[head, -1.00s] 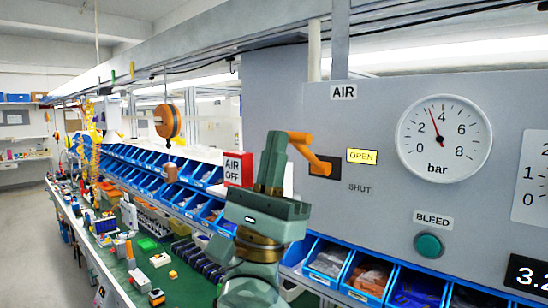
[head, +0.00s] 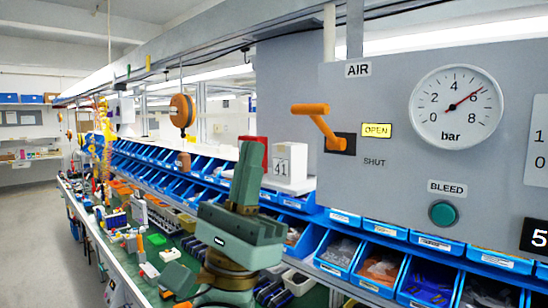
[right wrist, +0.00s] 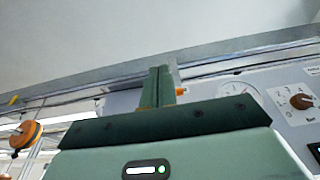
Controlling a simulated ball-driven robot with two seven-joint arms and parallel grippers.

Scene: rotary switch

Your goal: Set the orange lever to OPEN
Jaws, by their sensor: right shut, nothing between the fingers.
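The orange lever (head: 318,118) stands out from a dark slot in the grey AIR panel, its crossbar up and left of the slot. The yellow OPEN label (head: 377,130) is bright beside the slot's upper part; the SHUT label (head: 374,162) below it is dull. My right gripper (head: 250,152) is shut and empty, pointing up, left of and below the lever and apart from it in the picture. In the right wrist view its closed fingers (right wrist: 158,78) point up, and a small orange piece (right wrist: 182,91), seemingly the lever, shows just right of them. My left gripper is not in view.
A green BLEED button (head: 443,214) sits lower on the panel. Blue bins (head: 344,254) line the bench below. A white box marked 41 (head: 290,168) and a red object (head: 252,148) stand behind my right gripper.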

